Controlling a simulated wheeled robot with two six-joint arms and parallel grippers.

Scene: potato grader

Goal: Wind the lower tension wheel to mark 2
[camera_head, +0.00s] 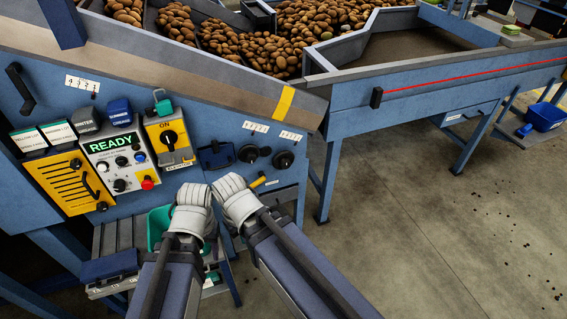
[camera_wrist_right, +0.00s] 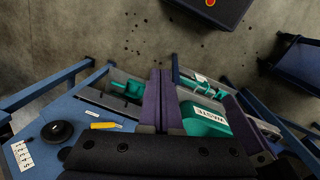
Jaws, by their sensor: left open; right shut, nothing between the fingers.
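Two black round wheels sit side by side on the blue machine panel in the head view, a left one (camera_head: 248,153) and a right one (camera_head: 283,159). Small white scale labels are above them. I cannot tell which is the lower tension wheel or read its setting. A black wheel (camera_wrist_right: 57,132) beside a numbered label (camera_wrist_right: 38,150) shows at the left of the right wrist view. My left gripper (camera_head: 192,194) is open, below and left of the wheels. My right gripper (camera_head: 231,188) is shut and empty, below the left wheel and apart from it.
A yellow handle (camera_head: 257,182) sticks out just right of my right gripper. A control box (camera_head: 113,160) reading READY and a yellow rotary switch (camera_head: 168,137) are to the left. A teal bin marked WASTE (camera_wrist_right: 205,120) stands low.

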